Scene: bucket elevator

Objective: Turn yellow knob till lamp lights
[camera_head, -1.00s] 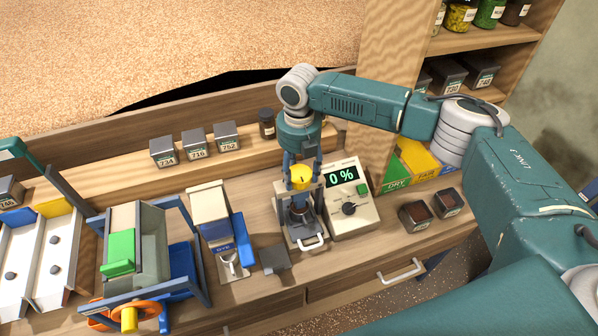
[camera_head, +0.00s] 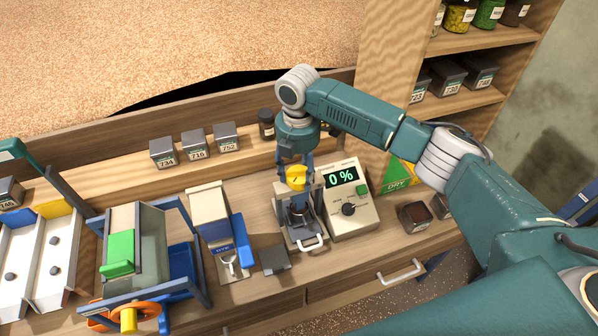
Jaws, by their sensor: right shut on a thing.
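The yellow knob (camera_head: 296,178) sits on top of a small press-like device (camera_head: 301,229) with a white handle at its front. My right gripper (camera_head: 296,168) points down from above and is shut on the yellow knob, with its fingers on either side. A meter box (camera_head: 349,205) stands to the right of the device, with a black dial, a green button and a green display (camera_head: 341,177) reading 0 %. I cannot make out a lit lamp. My left gripper is not in view.
A blue-and-white dispenser (camera_head: 212,221) and a grey flat piece (camera_head: 275,259) are left of the device. Dark-filled boxes (camera_head: 414,216) lie to the right. Several labelled tins (camera_head: 195,144) line the back ledge.

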